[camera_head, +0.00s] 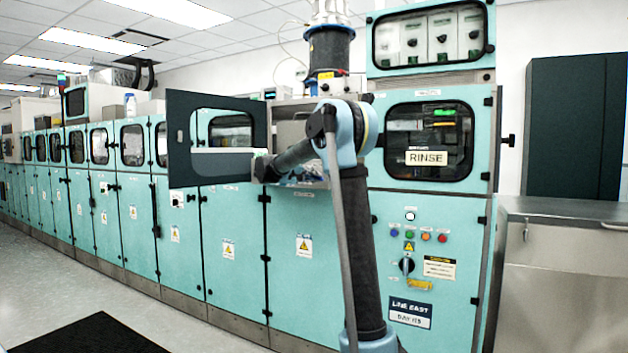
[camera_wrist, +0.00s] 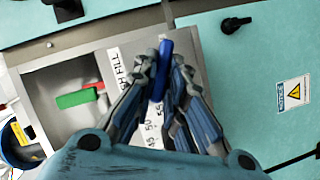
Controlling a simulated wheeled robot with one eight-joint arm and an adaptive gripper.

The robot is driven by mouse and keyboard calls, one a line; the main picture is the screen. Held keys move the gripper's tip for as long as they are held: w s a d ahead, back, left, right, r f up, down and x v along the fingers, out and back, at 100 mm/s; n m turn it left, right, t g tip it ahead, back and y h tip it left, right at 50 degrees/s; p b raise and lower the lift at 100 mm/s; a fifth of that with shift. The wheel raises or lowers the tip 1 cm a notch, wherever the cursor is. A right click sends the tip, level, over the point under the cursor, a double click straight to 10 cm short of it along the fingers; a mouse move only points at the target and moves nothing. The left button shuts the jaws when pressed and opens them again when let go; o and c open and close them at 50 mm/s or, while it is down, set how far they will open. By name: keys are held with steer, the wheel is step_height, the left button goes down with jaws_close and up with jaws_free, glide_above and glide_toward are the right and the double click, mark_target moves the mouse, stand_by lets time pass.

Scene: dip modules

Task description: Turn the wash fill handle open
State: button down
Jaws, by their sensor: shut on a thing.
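In the wrist view my gripper (camera_wrist: 166,68) is shut on a blue handle (camera_wrist: 161,76), with a finger on each side of it. The handle is long and narrow and stands nearly upright in the picture. Beside it a white label strip (camera_wrist: 115,68) partly reads "SH FILL", and a scale with numbers runs below, partly covered by my fingers. The handle's pivot is hidden. In the head view my arm covers the gripper and the handle.
A green bar (camera_wrist: 77,99) and a small red piece (camera_wrist: 101,86) sit in the grey recess to the left of the handle. In the head view a dark-framed door (camera_head: 220,170) stands open left of my arm. The RINSE window (camera_head: 428,140) is at right.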

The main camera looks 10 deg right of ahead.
steer(key=n+h, duration=0.1)
steer(key=n, duration=0.3)
steer(key=shift+a+f+h, duration=0.2)
steer(key=shift+f+h, duration=0.15)
steer(key=shift+h, duration=0.05)
steer(key=shift+n+t, duration=0.3)
steer(key=shift+n, duration=0.1)
steer(key=c, duration=1.6)
jaws_free()
steer(key=shift+w+f, duration=0.1)
steer(key=shift+w, duration=0.05)
steer(key=shift+c, duration=0.2)
steer(key=v, duration=1.2)
steer(key=shift+w+f, duration=0.1)
steer(key=shift+f, duration=0.05)
